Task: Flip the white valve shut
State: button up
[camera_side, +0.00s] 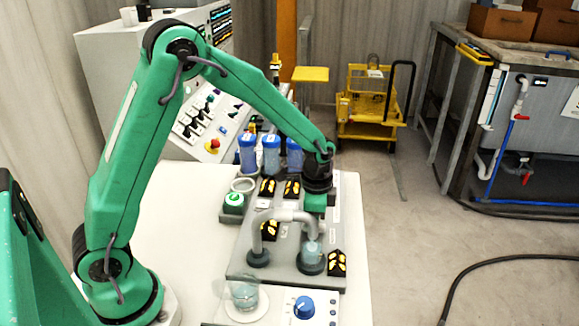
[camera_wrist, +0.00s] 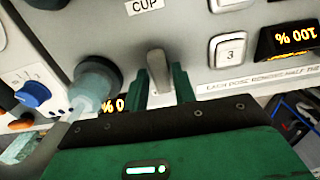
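In the side view my gripper (camera_side: 316,202) is low over the right part of the grey panel (camera_side: 272,276). There the arm's end hides the lever.
A numbered button (camera_wrist: 230,52) lies right of the lever.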

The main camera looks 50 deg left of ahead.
grip_shut()
jog(key=shift+m, duration=0.5)
jog(key=m, duration=0.2)
jog(key=shift+m, duration=0.4)
jog(key=m, duration=0.4)
jog(key=shift+r+m, duration=0.1)
jog(key=shift+m, duration=0.2)
jog(key=m, duration=0.4)
jog(key=shift+m, duration=0.3)
jog(key=m, duration=0.5)
